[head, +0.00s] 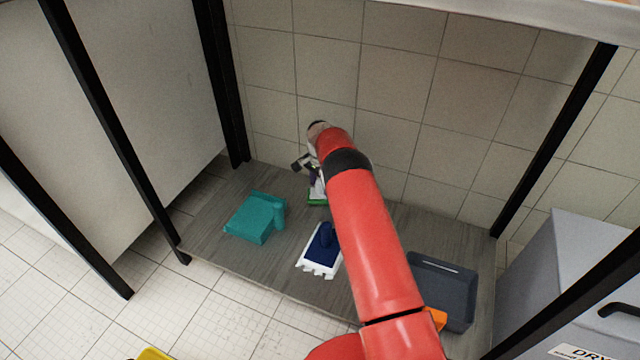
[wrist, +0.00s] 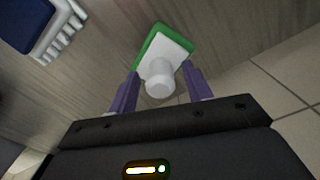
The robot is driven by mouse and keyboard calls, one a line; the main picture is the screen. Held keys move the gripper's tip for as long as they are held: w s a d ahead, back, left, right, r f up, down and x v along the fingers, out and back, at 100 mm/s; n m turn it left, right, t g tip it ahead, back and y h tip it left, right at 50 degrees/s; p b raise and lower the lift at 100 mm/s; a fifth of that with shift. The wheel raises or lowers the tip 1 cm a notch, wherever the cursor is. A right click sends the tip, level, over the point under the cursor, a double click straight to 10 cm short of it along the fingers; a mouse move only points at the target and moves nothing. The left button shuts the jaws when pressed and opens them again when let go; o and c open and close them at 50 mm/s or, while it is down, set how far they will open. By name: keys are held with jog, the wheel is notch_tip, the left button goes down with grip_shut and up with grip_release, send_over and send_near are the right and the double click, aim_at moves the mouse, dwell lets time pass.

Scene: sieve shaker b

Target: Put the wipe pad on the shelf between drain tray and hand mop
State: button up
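The wipe pad, a green base with a white top and a round white knob, lies on the shelf towards the back wall; the wrist view shows it (wrist: 172,45), and its green edge shows in the head view (head: 317,202). My gripper (wrist: 160,80) is open over it, with one purple finger on each side of the knob and a gap to each. In the head view my gripper (head: 313,180) partly hides the pad. The hand mop (head: 321,248), blue with a white fringed base, lies in front of it. The dark grey drain tray (head: 446,290) lies at the right.
A teal object (head: 255,217) with a raised handle sits at the left of the shelf (head: 280,279). An orange item (head: 437,318) shows beside the drain tray, partly behind my arm. My arm hides much of the shelf between mop and tray. Black posts frame the shelf.

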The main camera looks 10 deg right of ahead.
jog(key=shift+r, duration=0.1)
notch_tip(320, 180, up, 12)
jog(key=p, duration=0.2)
dwell(0.3)
dwell(0.4)
